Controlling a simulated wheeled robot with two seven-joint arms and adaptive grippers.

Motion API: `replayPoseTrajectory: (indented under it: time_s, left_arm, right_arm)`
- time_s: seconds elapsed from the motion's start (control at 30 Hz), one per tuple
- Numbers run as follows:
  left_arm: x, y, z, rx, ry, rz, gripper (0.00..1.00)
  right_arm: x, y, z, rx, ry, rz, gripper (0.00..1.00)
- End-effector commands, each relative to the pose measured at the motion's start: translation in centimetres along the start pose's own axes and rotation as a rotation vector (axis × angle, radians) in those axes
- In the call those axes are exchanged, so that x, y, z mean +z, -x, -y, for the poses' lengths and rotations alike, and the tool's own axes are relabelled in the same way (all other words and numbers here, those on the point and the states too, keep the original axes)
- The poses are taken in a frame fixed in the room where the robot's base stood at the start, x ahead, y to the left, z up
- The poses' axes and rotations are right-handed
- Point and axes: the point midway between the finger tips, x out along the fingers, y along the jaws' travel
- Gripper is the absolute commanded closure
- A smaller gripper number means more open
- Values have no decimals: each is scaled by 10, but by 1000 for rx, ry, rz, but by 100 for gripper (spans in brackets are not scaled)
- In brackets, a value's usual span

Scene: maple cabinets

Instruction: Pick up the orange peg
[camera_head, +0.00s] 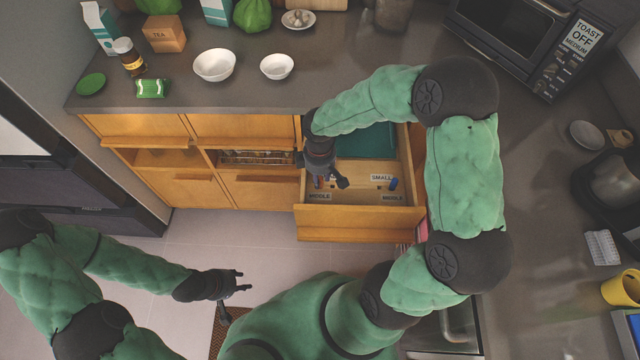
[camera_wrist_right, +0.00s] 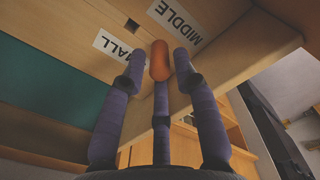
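The orange peg (camera_wrist_right: 160,60) shows in the right wrist view, between the fingertips of my right gripper (camera_wrist_right: 160,62). Gaps show between the peg and the left and right fingers; a middle finger lies below its lower end. I cannot tell whether that finger touches it. In the head view my right gripper (camera_head: 333,175) reaches down into the open drawer (camera_head: 355,222), at its left side. I cannot make out the peg clearly there. My left gripper (camera_head: 235,281) is open and empty over the floor, away from the drawer.
The drawer has labels SMALL (camera_head: 381,177) and MIDDLE (camera_head: 392,198), a blue peg (camera_head: 394,184) and a green panel (camera_head: 366,142) at its back. The counter above holds white bowls (camera_head: 214,66), a jar (camera_head: 128,57) and boxes. Open floor (camera_head: 190,240) lies left of the drawer.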

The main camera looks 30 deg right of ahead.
Motion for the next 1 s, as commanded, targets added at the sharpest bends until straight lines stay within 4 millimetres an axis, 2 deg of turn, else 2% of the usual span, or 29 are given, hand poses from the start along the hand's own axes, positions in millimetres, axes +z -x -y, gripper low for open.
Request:
replayPoseTrajectory:
  time_s: [0.03, 0.1, 0.3, 0.33, 0.4, 0.43, 0.8, 0.87, 1.0]
  left_arm:
    - [0, -4, 2, 0, 0, 0, 60]
    - [0, -5, 2, 0, 0, 0, 60]
    - [0, -4, 1, 0, 0, 0, 60]
    - [0, -4, 1, 0, 0, 0, 60]
    - [0, -4, 1, 0, 0, 0, 60]
    - [0, -4, 1, 0, 0, 0, 60]
    - [0, -3, 1, 0, 0, 0, 60]
    - [0, -1, 0, 0, 0, 0, 60]
    - [0, 8, -3, 0, 0, 0, 60]
  right_arm:
    - [0, -8, 0, -1, 0, 1, 70]
    - [0, -12, 0, -1, -1, 0, 70]
    - [0, -11, 0, 0, -1, -1, 70]
    - [0, -11, 0, 0, -1, -1, 75]
    - [0, -10, 0, 0, -1, -1, 95]
    - [0, -10, 0, 0, -1, -1, 99]
    - [0, -8, 0, 1, -1, -1, 99]
    - [0, -4, 0, 2, -1, -1, 99]
    - [-1, 18, -1, 3, -2, -3, 99]
